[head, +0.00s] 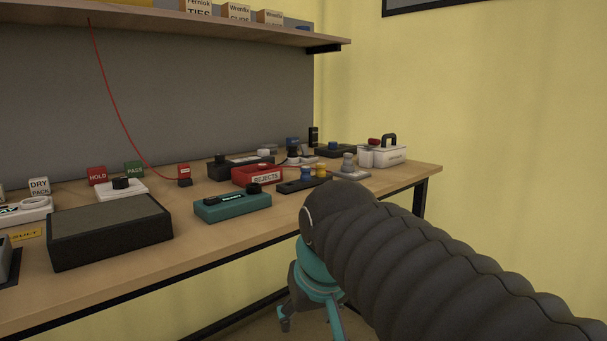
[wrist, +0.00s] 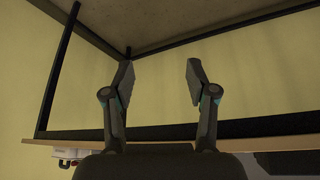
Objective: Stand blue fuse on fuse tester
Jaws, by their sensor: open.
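My gripper (head: 309,322) hangs below and in front of the table's front edge, at the lower middle of the head view. In the wrist view my gripper (wrist: 155,75) has its two fingers spread apart with nothing between them. A small blue-topped piece (head: 293,143) stands toward the back of the table, right of the red bin. Another small blue piece (head: 333,146) sits on a dark box (head: 343,152) farther right. I cannot tell which is the blue fuse. No device is readable as the fuse tester; a teal device with a dark display (head: 232,204) lies near the front edge.
A red REJECTS bin (head: 251,177), a dark tray (head: 302,185) with yellow pieces and a white carrier (head: 383,156) crowd the table's right half. A large dark box (head: 108,232) is at left. A red cable (head: 122,125) hangs from the shelf (head: 180,22).

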